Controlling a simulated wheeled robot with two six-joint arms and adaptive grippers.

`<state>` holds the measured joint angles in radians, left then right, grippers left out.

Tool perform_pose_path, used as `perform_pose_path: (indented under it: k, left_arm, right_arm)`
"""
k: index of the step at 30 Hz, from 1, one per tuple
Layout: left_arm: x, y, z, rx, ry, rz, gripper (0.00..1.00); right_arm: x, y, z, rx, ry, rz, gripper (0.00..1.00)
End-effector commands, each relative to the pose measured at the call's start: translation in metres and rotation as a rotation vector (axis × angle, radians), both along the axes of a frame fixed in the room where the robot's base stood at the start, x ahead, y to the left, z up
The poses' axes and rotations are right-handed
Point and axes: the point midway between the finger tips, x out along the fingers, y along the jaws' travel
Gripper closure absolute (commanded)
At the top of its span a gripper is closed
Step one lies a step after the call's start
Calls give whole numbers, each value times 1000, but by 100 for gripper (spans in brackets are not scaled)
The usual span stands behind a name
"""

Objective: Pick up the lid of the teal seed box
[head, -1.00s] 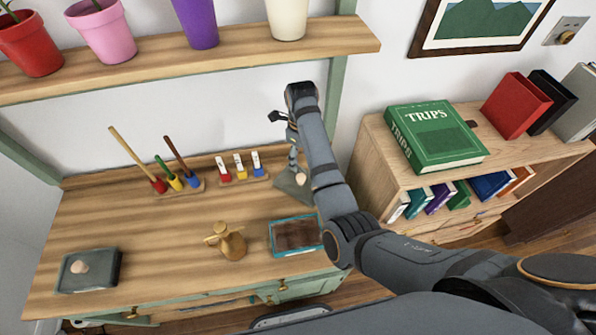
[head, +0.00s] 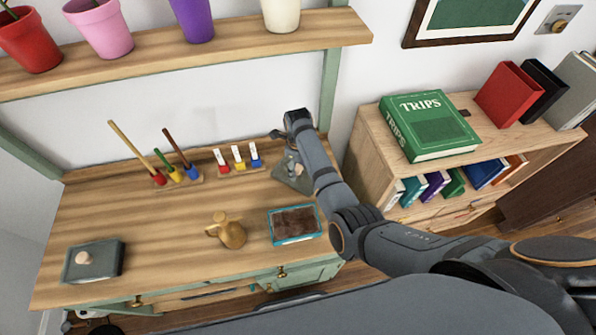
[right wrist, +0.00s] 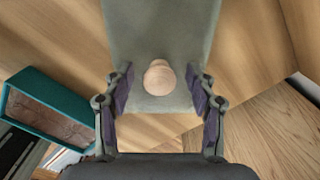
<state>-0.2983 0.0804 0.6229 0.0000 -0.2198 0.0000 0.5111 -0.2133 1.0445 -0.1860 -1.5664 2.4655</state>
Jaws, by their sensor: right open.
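The teal seed box (head: 296,240) stands on the desk without its lid, brown inside. It also shows at the lower left in the right wrist view (right wrist: 42,116). A flat grey-green lid (head: 283,182) with a round pale wooden knob (right wrist: 158,77) lies behind the box, partly hidden by my right gripper (head: 293,160). In the right wrist view the open fingers of this gripper (right wrist: 159,82) stand on either side of the knob, with gaps between them and it. My left gripper is not in view.
A grey box with a knobbed lid (head: 92,262) sits at the left. A wooden watering can (head: 228,231) stands beside the teal box. Several coloured tools (head: 175,173) stand in racks at the back. A bookshelf (head: 370,150) is to the right.

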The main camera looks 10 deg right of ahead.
Motion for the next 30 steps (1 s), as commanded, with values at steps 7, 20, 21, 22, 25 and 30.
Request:
perform_pose_path:
  k: [7,20,21,22,25,30]
  left_arm:
    - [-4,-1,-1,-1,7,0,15]
    - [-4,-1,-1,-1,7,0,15]
    - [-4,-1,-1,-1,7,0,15]
    - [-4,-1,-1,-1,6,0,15]
    - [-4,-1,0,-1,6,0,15]
    - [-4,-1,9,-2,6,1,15]
  right_arm:
    - [0,0,-1,1,-1,0,50]
    - [0,0,0,1,-1,0,100]
    - [0,0,0,1,-1,0,100]
    - [0,0,0,1,-1,0,100]
    - [0,0,0,1,-1,0,100]
    - [1,-2,9,1,-1,2,100]
